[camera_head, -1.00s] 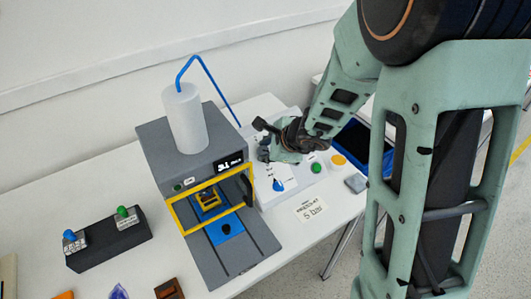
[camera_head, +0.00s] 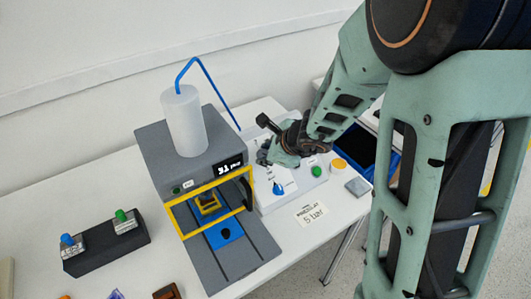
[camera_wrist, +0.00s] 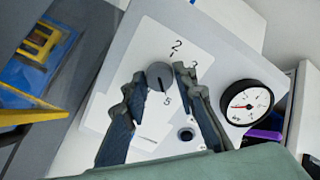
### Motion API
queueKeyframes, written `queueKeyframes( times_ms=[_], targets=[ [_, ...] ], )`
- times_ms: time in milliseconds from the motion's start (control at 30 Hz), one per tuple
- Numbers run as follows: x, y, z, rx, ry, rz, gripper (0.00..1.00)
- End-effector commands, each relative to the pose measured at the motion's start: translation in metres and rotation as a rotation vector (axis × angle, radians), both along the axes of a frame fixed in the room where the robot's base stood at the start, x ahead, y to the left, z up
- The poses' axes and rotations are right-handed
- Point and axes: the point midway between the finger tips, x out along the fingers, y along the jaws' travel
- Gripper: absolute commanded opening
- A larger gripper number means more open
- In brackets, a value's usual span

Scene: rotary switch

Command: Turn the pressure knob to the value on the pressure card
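The round grey pressure knob (camera_wrist: 160,76) sits on a white dial plate with the printed numbers 2, 3 and 5 visible. A dark line on the knob runs from its middle towards the lower side, near the 5. My gripper (camera_wrist: 160,80) is open, with one finger on each side of the knob; I cannot tell whether either finger touches it. In the head view my gripper (camera_head: 272,160) is over the white panel (camera_head: 292,201) and hides the knob. The pressure card (camera_head: 312,213) lies on the table before the panel and reads 5 bar.
A round gauge (camera_wrist: 247,102) is right of the knob. The panel also has a blue knob (camera_head: 279,188), a green button (camera_head: 316,172) and a yellow button (camera_head: 339,163). The grey press (camera_head: 183,158) with its yellow frame stands close on the left. A blue tray (camera_head: 392,163) lies behind.

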Motion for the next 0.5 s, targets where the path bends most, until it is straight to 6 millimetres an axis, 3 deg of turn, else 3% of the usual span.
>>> queueKeyframes(
  times_ms=[100, 500],
  targets=[
    [0.0001, -0.0001, 0.0002, 0.000, 0.000, 0.000, 0.41],
    [-0.0022, -0.0016, 0.0042, 0.001, -0.001, -0.001, 0.42]
  ],
)
